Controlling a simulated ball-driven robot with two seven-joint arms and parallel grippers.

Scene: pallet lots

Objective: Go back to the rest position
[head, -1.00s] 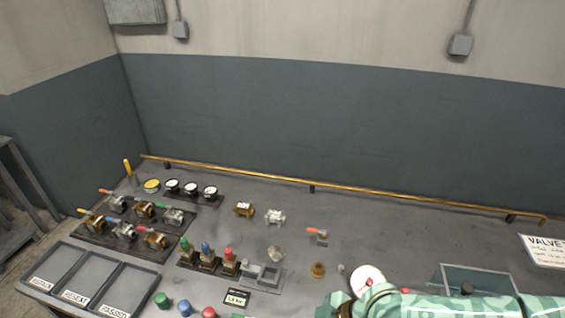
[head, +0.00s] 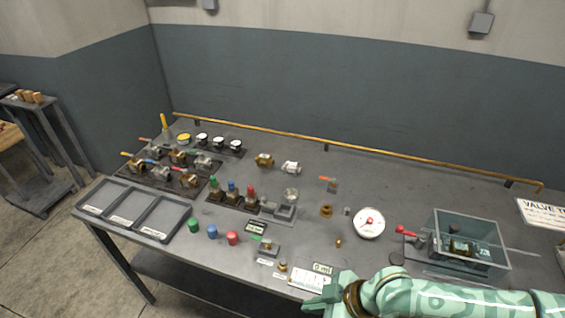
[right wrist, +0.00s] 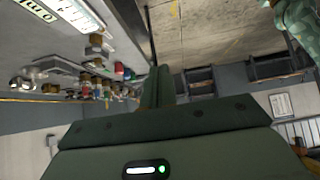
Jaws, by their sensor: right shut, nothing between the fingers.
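My right gripper (head: 318,301) shows at the bottom of the head view, at the end of a pale green patterned arm that comes in from the right. It is near the front edge of the workbench (head: 420,205), close to a white panel with a small display (head: 308,277). In the right wrist view its fingers (right wrist: 157,88) are together, with nothing held between them. The bench top with its fittings shows at the upper left of that view. My left gripper is not in the head view.
Three labelled trays (head: 133,202) line the bench's left end, with racks of valves (head: 170,172) behind. A clear-walled tank (head: 470,238) stands at the right. A brass pipe (head: 325,143) runs along the back. A shelf stand (head: 45,150) is far left.

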